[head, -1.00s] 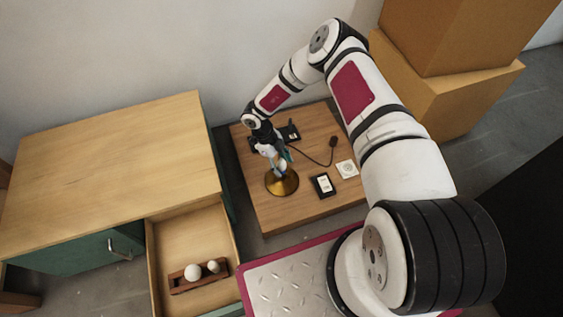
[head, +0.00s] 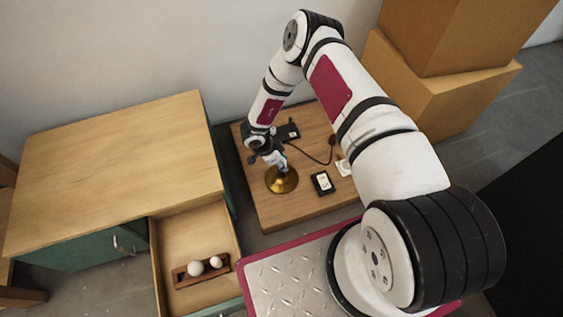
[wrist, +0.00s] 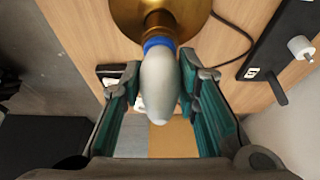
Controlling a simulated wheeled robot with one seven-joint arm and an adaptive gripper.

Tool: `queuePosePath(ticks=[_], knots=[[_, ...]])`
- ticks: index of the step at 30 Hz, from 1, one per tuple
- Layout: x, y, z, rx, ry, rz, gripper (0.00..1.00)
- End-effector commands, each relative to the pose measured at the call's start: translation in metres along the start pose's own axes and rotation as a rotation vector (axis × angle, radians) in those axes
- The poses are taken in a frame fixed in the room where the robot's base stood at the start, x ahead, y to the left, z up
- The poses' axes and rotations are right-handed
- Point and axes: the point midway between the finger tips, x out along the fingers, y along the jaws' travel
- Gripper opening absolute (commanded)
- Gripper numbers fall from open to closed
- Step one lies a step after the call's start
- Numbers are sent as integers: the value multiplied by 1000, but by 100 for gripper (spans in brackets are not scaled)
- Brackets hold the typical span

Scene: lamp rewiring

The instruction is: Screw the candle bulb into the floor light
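The floor light (head: 281,181) has a round brass base and stands on a low wooden platform. In the wrist view its brass base (wrist: 128,12) is at the top, with a blue collar (wrist: 159,42) above it. The pale candle bulb (wrist: 160,80) stands at that collar, in line with it, its rounded tip towards the wrist camera. How deep its lower end sits is hidden. My gripper (wrist: 161,75) has its teal-padded fingers on both sides of the bulb, seemingly touching it. In the head view my gripper (head: 279,163) is right over the light.
The wooden platform (head: 300,206) carries a black device (head: 322,183), a white plate (head: 343,167) and a dark cable (head: 312,157). At left an open drawer (head: 180,230) of the cabinet holds a wooden rack (head: 180,281) with two round white bulbs. Cardboard boxes (head: 435,100) stand at back right.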

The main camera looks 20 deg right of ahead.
Motion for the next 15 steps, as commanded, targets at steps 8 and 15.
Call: queuePosePath(ticks=[8,15], knots=[[1,-2,0,82,-1,31,0],[3,-2,0,474,-2,195,0]])
